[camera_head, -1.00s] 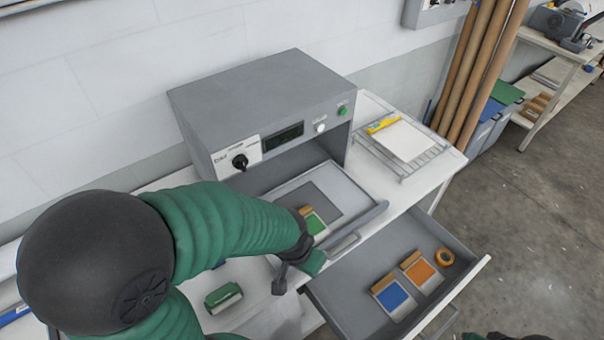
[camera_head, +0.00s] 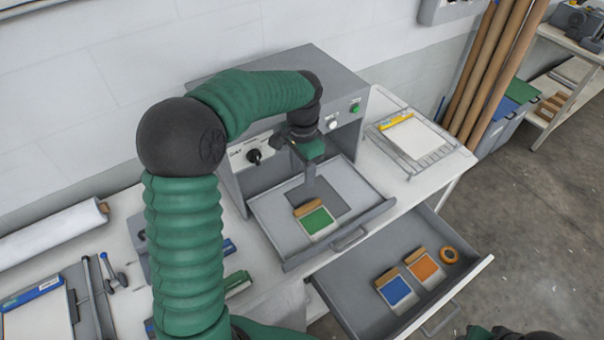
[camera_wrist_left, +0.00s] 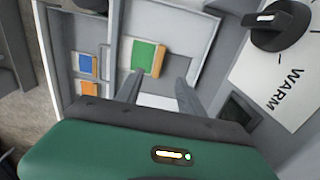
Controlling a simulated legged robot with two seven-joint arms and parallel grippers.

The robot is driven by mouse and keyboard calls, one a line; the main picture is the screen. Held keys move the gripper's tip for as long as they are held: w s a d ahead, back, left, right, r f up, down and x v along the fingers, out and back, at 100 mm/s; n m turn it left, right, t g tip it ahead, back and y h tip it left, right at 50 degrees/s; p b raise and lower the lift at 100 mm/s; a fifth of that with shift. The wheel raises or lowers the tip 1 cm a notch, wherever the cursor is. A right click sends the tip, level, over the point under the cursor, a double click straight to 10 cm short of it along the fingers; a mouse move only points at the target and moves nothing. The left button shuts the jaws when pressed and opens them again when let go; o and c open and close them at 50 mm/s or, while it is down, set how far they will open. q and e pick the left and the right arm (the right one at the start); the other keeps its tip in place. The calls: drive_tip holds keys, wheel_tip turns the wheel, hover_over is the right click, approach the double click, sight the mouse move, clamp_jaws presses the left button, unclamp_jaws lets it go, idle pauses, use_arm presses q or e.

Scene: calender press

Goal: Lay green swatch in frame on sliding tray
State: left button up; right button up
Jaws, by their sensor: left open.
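The green swatch (camera_head: 315,221), a white-bordered card with a wooden strip along one edge, lies on the sliding tray (camera_head: 267,214) near its front. It partly overlaps the near side of the darker rectangular frame area (camera_head: 333,197); I cannot tell whether any of it sits inside. My left gripper (camera_head: 308,186) is open and empty, pointing down over the tray behind the swatch. In the left wrist view the green swatch (camera_wrist_left: 143,56) shows beyond the open fingers (camera_wrist_left: 158,92), apart from them.
The press (camera_head: 350,85) stands behind the tray. The open drawer (camera_head: 345,293) holds a blue swatch (camera_head: 396,290), an orange swatch (camera_head: 424,268) and a tape roll (camera_head: 449,255). A wire rack (camera_head: 413,140) is at right. A white roll (camera_head: 55,234) lies at left.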

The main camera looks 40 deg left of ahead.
sight(302, 209)
use_arm(q)
wheel_tip(302, 209, down, 17)
drive_tip(key=shift+w+p, duration=0.15)
drive_tip(key=shift+p, duration=0.8)
drive_tip(key=shift+a, duration=0.1)
drive_tip(key=shift+c, duration=0.2)
drive_tip(key=shift+c, duration=1.1)
clamp_jaws()
